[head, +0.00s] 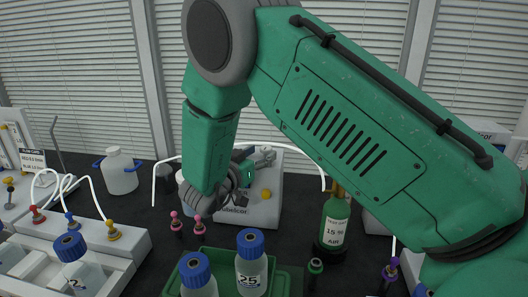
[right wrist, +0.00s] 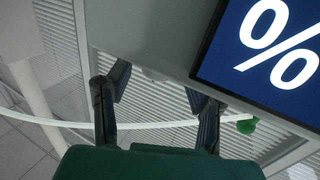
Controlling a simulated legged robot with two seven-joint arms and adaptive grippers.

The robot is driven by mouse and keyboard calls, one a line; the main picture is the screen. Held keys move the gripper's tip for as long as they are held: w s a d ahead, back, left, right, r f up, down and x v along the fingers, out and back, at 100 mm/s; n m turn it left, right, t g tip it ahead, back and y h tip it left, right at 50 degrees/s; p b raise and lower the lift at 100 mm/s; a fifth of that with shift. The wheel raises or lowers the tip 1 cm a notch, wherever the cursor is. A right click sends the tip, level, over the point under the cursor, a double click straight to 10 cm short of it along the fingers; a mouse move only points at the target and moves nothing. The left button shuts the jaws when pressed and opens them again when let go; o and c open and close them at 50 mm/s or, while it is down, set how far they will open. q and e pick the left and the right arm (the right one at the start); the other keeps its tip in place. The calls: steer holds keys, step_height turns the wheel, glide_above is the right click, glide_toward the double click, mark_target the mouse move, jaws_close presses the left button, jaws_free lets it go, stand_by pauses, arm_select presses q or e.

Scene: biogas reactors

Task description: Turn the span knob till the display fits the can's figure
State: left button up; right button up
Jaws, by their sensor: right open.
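A white instrument (head: 262,212) stands mid-table, with a yellow knob (head: 266,193) on its front; I cannot read whether this is the span knob. My right gripper (head: 238,180) is at the instrument's left part, and my arm hides much of it. In the right wrist view the two fingers (right wrist: 158,95) are apart with nothing between them. A dark blue display (right wrist: 275,58) shows a large white "%" there; its figure is out of frame. The green can (head: 335,222) stands right of the instrument, its label reading about "15 %". My left gripper is not in view.
Blue-capped bottles (head: 251,270) stand in a green tray (head: 289,279) in front. Pink-topped fittings (head: 176,222) are left of the instrument. A white jug (head: 120,174) stands at the back left. A white rack (head: 125,245) with coloured connectors is at left.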

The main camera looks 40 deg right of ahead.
steer(key=v, duration=0.9)
steer(key=shift+a, duration=0.25)
steer(key=shift+w+d, duration=0.1)
steer(key=shift+d, duration=0.05)
steer(key=d+r+n+t+y+p, duration=0.1)
steer(key=d+n+t, duration=0.1)
steer(key=d+t, duration=0.1)
steer(key=s+d+r+n+t+y+p, duration=0.1)
steer(key=d+n+t, duration=0.1)
steer(key=d+n, duration=0.1)
steer(key=d+r+n+t+y+p, duration=0.1)
steer(key=d+n+t, duration=0.2)
steer(key=d, duration=0.2)
steer(key=shift+s+r+t+p, duration=0.2)
steer(key=shift+s+t+p, duration=0.05)
steer(key=shift+t+p, duration=0.1)
steer(key=s+a+f+n+t+y+p, duration=0.1)
steer(key=s+n+t+y, duration=0.1)
steer(key=s+y, duration=0.25)
steer(key=s+a+f+n+t+y, duration=0.2)
steer(key=s+y, duration=0.2)
steer(key=y, duration=0.1)
steer(key=p+x, duration=0.1)
steer(key=x, duration=0.5)
steer(key=p+x, duration=0.1)
steer(key=x, duration=0.6)
steer(key=shift+w+d+f, duration=0.15)
steer(key=shift+w+f, duration=0.05)
steer(key=shift+w, duration=0.05)
